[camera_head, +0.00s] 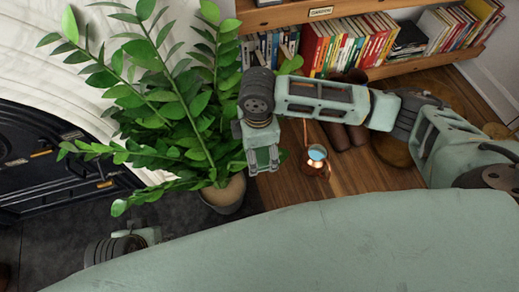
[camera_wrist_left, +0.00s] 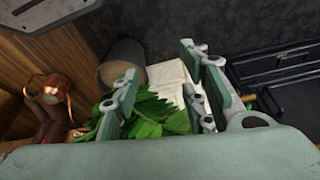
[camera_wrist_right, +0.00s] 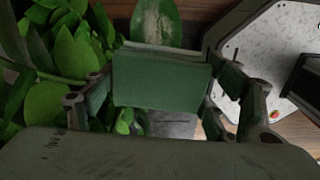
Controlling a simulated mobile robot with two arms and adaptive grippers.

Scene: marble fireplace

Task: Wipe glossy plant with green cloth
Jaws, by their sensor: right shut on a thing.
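The glossy plant (camera_head: 165,100) has many green leaves and stands in a grey pot (camera_head: 225,196). My right gripper (camera_head: 264,160) points down at the right edge of the plant. In the right wrist view it holds the folded dark green cloth (camera_wrist_right: 160,78) between its fingers. A broad leaf with a pale, dusty-looking patch (camera_wrist_right: 157,22) shows just beyond the cloth; I cannot tell if they touch. My left gripper (camera_wrist_left: 165,100) is open, with leaves in view around and between its fingers; in the head view only part of it shows at lower left.
A copper mug (camera_head: 314,162) stands on the wooden floor right of the right gripper. A bookshelf (camera_head: 372,72) lines the back right. The black fireplace (camera_head: 55,160) and pale marble surround (camera_head: 35,70) are at left. My pale green body fills the front.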

